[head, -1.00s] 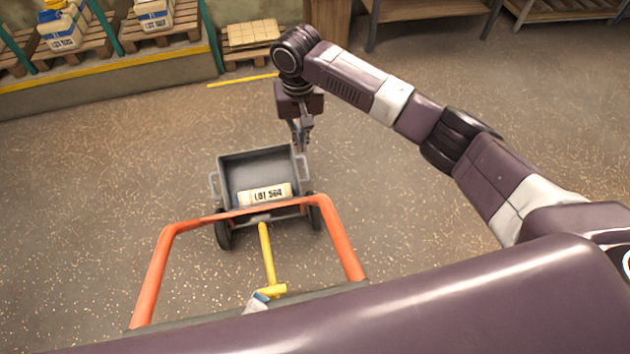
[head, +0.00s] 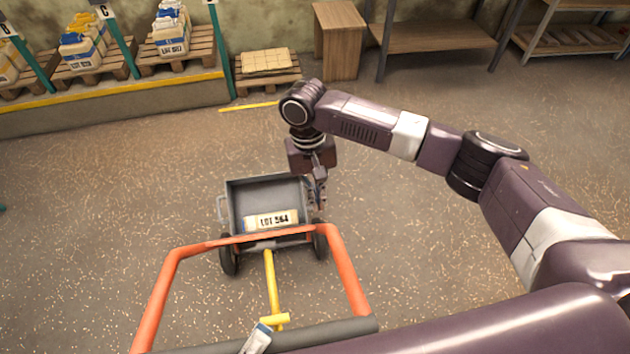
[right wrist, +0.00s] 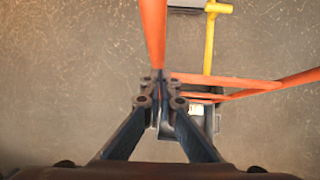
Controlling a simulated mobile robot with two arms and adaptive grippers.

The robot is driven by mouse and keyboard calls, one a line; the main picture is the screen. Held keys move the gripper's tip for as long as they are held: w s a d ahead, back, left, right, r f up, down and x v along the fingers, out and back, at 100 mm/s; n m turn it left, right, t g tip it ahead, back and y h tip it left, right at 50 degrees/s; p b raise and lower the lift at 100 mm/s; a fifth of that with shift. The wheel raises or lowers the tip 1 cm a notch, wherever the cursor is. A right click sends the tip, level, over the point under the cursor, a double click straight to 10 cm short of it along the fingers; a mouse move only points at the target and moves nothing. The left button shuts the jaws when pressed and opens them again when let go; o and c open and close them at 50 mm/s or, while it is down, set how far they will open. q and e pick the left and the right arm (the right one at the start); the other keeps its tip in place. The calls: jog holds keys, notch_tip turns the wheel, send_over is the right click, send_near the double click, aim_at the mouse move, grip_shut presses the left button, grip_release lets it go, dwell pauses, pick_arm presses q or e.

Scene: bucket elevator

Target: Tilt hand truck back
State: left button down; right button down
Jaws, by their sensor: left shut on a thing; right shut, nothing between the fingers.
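The hand truck has an orange tubular frame (head: 349,275), a dark crossbar (head: 345,328), black wheels and a grey tub (head: 250,193). A bag marked LOT 564 (head: 271,219) lies in the tub. A yellow T-shaped lever (head: 271,285) runs between the frame sides. My right gripper (head: 321,203) is shut and empty beside the tub's right edge. In the right wrist view its fingers (right wrist: 160,92) overlap an orange rail (right wrist: 153,35). My left gripper (head: 257,340) shows only as a small pale-blue piece at the crossbar, shut on it. The rest is hidden.
Pallets with sacks (head: 172,30) stand on a raised ledge at the back left. A low pallet (head: 266,62) and a wooden cabinet (head: 339,42) stand behind the truck. A shelf (head: 437,37) is at the back. The floor around the truck is clear.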

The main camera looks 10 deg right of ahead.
pick_arm(q)
jog(key=shift+r, duration=0.25)
pick_arm(e)
jog(key=shift+s+d+f, duration=0.2)
jog(key=shift+s+f, duration=0.1)
jog(key=shift+s, duration=0.4)
jog(key=shift+s+d+f, duration=0.15)
jog(key=shift+s+f, duration=0.15)
jog(key=shift+s, duration=0.35)
